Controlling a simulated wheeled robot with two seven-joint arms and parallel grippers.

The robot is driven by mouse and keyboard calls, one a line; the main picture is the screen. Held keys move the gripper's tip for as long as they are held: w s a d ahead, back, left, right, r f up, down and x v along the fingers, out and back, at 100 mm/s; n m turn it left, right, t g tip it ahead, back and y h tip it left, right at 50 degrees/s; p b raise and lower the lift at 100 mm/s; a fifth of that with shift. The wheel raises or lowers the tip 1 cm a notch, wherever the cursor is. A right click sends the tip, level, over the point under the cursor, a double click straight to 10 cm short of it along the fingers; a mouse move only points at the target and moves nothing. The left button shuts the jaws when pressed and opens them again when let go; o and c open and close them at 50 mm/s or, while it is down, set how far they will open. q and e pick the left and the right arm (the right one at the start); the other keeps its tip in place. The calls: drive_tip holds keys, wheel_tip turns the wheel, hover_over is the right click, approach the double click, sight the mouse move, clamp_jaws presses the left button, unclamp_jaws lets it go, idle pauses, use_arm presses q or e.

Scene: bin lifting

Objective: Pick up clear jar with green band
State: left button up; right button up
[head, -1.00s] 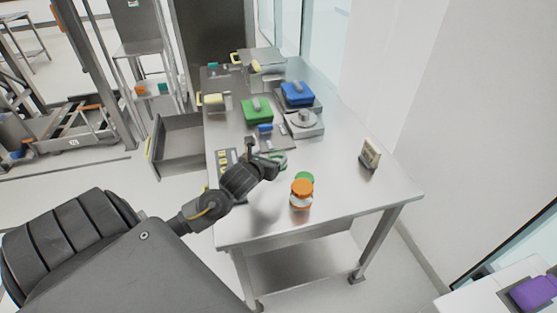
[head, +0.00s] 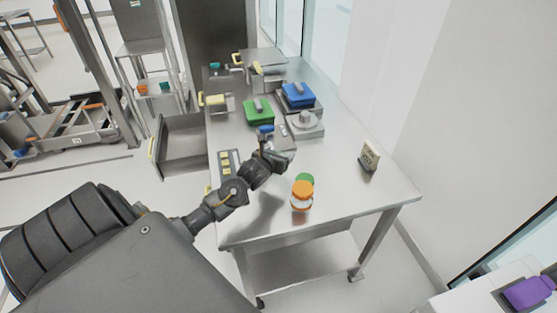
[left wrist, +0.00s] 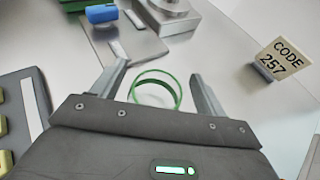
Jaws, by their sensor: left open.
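The clear jar with green band (left wrist: 157,76) shows in the left wrist view as a green ring with see-through walls, standing on the metal table (head: 335,190). My left gripper (left wrist: 160,70) is open, with one finger on each side of the ring and a gap to each. I cannot tell how far down the jar the fingers reach. My right gripper is not in view.
An orange-lidded jar (head: 302,190) stands nearer the front edge, with a green-topped item (head: 305,178) behind it. A code sign (head: 370,156) stands at right. Behind are a scale (head: 304,123), a green box (head: 258,112) and a blue box (head: 298,95). The front right tabletop is clear.

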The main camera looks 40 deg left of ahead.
use_arm(q)
drive_tip(key=c, duration=1.2)
drive_tip(key=shift+r, duration=0.15)
drive_tip(key=shift+r, duration=0.25)
wheel_tip(320, 180, up, 3)
drive_tip(key=shift+f, duration=0.2)
drive_tip(key=s+r, duration=0.3)
drive_tip(key=s, duration=0.1)
drive_tip(key=s+r, duration=0.3)
drive_tip(key=s, duration=0.2)
drive_tip(key=s+a+r+b, duration=0.1)
drive_tip(key=s+r, duration=0.2)
drive_tip(key=s, duration=0.2)
drive_tip(key=shift+r, duration=0.3)
